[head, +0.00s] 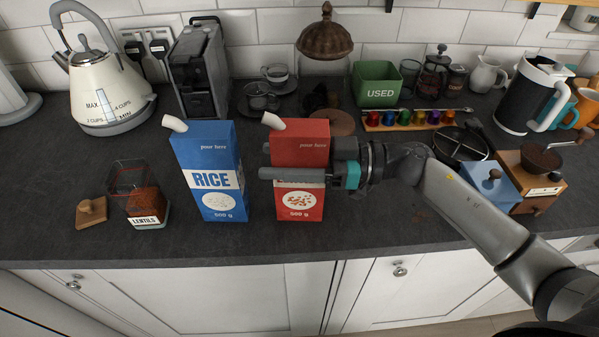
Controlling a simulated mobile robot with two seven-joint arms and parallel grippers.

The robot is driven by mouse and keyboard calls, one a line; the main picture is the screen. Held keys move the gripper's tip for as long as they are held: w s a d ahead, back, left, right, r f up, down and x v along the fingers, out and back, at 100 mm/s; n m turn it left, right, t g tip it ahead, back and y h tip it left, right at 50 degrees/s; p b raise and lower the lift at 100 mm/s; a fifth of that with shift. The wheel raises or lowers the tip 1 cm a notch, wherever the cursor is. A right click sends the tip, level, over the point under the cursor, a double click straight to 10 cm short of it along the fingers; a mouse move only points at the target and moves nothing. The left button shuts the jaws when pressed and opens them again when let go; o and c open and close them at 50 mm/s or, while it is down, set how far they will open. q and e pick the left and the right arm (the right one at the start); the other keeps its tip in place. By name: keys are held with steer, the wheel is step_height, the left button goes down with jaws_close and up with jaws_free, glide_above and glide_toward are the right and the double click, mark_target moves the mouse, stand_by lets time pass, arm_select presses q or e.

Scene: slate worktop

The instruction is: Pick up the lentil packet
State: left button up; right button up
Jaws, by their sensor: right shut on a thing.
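A red packet (302,206) marked "500 g" stands upright right of centre in the head view, with a white spout at its top left. Its name band is mostly hidden behind my finger. My right gripper (266,161) reaches in from the right and is shut on the red packet, one finger across its front and the other behind it. The packet's base looks level with that of the rice packet; I see no clear gap under it. A glass jar labelled "LENTILS" (143,200), partly filled with reddish-brown contents, stands open at the left. My left gripper is out of view.
A blue rice packet (207,150) stands close left of the red one. A wooden lid (91,212) lies by the jar. Kettle (107,85), coffee machine (198,70), green "USED" bin (377,85) and capsule rack (420,120) line the back. A grinder (540,165) is right. The front edge is near.

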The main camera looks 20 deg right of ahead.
jaws_close()
steer(key=shift+r, duration=0.15)
